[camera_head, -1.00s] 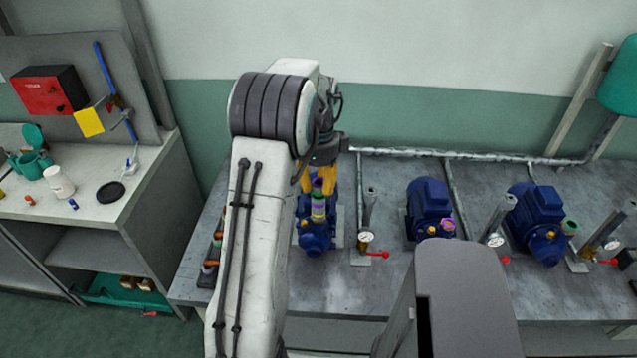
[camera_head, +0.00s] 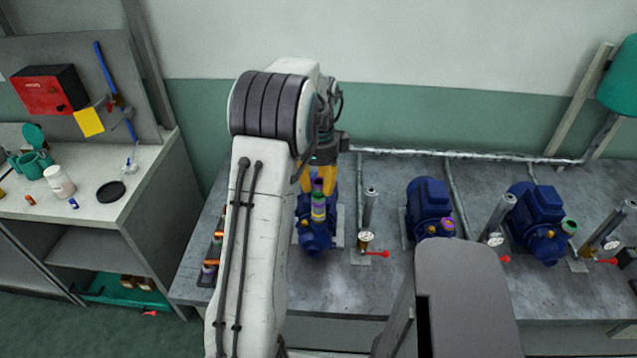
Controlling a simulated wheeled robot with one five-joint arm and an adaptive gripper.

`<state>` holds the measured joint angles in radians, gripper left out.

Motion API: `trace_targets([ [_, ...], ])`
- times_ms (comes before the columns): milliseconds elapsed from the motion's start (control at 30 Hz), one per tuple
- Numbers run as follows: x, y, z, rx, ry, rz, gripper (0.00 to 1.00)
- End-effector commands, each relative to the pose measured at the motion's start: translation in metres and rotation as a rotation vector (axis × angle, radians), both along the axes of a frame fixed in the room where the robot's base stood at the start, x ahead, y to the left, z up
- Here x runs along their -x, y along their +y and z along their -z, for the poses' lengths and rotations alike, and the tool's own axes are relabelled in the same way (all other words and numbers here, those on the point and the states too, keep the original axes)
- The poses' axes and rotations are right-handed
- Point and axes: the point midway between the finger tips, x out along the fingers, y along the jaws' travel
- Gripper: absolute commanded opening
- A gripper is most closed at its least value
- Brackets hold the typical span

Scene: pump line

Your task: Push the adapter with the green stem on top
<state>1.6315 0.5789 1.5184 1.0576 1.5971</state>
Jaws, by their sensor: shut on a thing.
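The adapter (camera_head: 318,212) is a small upright piece with green, yellowish and purple bands at the left blue pump (camera_head: 316,238). Its purple upper part shows between my fingers. My gripper (camera_head: 319,187), with yellow fingers, is shut on the adapter from above. The fingers and wrist hide part of it, and I cannot tell how deep it sits in the pump.
A gauge post with a red lever (camera_head: 377,254) stands just right of the left pump. A middle pump (camera_head: 429,205) and a right pump (camera_head: 537,218) stand further right. My arm hides the bench's left part, where several small fittings (camera_head: 211,265) partly show.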

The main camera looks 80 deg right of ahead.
Motion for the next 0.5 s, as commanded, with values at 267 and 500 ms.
trace_targets([
  [267,0.0,-0.0001,0.0016,0.0,0.0,0.0,0.05],
  [500,0.0,0.0001,0.0046,0.0,0.0,0.0,0.05],
])
